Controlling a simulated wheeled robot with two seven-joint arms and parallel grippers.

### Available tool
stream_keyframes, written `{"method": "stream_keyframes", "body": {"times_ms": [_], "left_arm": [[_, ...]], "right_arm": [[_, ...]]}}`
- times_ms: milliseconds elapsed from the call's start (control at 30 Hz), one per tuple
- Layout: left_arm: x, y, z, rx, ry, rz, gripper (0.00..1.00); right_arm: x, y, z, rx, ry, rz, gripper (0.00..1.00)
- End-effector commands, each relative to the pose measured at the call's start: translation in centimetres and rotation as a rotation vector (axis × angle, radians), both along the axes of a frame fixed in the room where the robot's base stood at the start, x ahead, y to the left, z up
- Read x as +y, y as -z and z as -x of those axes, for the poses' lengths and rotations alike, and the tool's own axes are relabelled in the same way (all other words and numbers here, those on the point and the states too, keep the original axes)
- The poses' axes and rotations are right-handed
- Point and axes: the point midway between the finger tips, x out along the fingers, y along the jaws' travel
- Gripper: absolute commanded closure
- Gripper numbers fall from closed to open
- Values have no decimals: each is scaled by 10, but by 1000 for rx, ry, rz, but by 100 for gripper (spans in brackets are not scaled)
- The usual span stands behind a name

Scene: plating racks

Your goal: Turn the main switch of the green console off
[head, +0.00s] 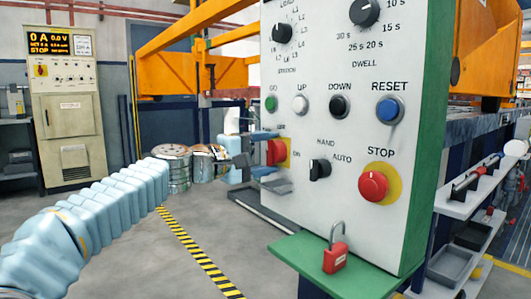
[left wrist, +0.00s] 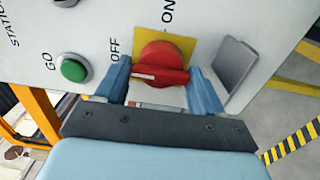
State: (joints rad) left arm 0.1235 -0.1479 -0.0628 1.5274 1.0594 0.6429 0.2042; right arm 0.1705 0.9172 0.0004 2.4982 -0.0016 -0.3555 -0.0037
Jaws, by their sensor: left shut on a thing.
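The green console (head: 345,125) has a pale front panel and green sides. Its main switch (head: 277,152) is a red knob on a yellow plate at the panel's left edge. In the left wrist view, the switch (left wrist: 165,60) has its handle lying across the picture, with a white mark at the end on the OFF label's side. The ON label is above the knob there. My left gripper (head: 264,152) reaches in from the left, its blue fingers (left wrist: 161,88) shut on the handle's two ends. My right gripper is not in view.
Near the switch are the green GO button (head: 271,104), the HAND/AUTO selector (head: 320,169) and the red STOP button (head: 373,186). A grey flap (left wrist: 236,62) juts out beside the switch. A red padlock (head: 336,257) stands on the green ledge (head: 300,262).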

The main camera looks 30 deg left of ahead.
Motion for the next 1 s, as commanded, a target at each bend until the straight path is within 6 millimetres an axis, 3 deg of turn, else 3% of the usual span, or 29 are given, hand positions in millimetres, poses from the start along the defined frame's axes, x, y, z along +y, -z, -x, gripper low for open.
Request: {"method": "stream_keyframes", "body": {"times_ms": [367,400,467,800,1000], "left_arm": [[1,1,0,4,-2,6,62],[1,1,0,4,-2,6,30],[1,1,0,3,-2,5,23],[2,0,4,2,-2,5,23],[16,0,35,0,-5,4,23]], "right_arm": [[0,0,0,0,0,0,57],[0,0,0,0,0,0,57],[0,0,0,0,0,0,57],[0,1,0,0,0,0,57],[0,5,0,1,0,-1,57]]}}
